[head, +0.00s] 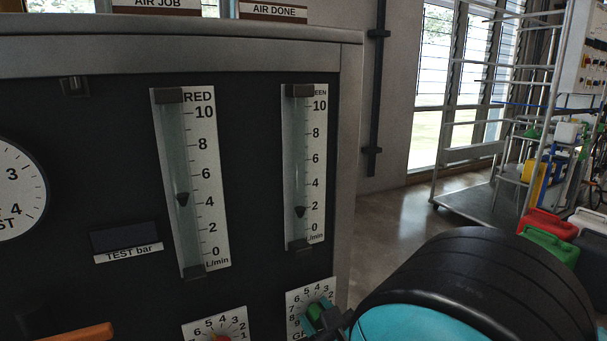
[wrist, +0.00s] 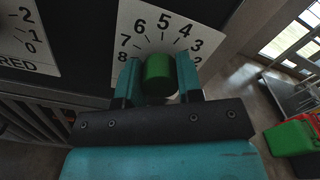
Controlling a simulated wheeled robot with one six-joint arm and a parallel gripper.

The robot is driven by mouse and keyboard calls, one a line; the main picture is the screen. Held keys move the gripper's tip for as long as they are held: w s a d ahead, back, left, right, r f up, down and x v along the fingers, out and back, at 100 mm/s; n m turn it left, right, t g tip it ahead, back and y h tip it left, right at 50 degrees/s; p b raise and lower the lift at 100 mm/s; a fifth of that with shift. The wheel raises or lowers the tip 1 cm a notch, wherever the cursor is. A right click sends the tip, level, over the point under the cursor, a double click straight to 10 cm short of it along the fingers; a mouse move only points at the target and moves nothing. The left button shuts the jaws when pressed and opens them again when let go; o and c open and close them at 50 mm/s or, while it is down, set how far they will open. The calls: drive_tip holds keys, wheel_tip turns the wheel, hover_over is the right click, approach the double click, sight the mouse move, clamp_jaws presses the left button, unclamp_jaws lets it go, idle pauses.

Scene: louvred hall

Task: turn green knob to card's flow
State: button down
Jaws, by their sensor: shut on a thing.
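The green knob (wrist: 158,70) sits on a white dial plate (wrist: 150,22) with black numbers around it. My gripper (wrist: 159,76) has one teal finger on each side of the knob and is shut on it. In the head view the green knob (head: 314,314) shows at the bottom, partly hidden by my gripper (head: 329,321). The green flow tube (head: 297,160) stands above it, its dark float (head: 300,212) near the 2 mark, perhaps slightly below. No card with a flow figure is readable in either view.
The red flow tube (head: 177,150) has its float near 4. The red knob (head: 222,338) is at the bottom edge. A pressure gauge (head: 15,190) and an orange handle (head: 82,333) are at left. Jerrycans (head: 548,245) and a metal rack stand right, beyond open floor.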

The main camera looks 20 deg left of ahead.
drive_tip(key=c, duration=0.8)
unclamp_jaws()
drive_tip(key=shift+w+r, duration=0.1)
drive_tip(key=shift+o, duration=0.2)
drive_tip(key=m+b, duration=0.4)
drive_tip(key=shift+s+d+m, duration=0.3)
drive_tip(key=shift+s+d, duration=0.05)
drive_tip(key=s+d+m+b, duration=0.65)
drive_tip(key=m+b, duration=0.55)
drive_tip(key=m, duration=0.7)
drive_tip(key=shift+w+d+p+x, duration=0.1)
drive_tip(key=shift+w+p+x, duration=0.05)
drive_tip(key=shift+p+x, duration=2.15)
drive_tip(key=shift+w+d+p+x, duration=0.1)
drive_tip(key=shift+p+x, duration=1.95)
drive_tip(key=shift+x, duration=0.4)
drive_tip(key=shift+w+a, duration=0.15)
drive_tip(key=shift+w, duration=0.05)
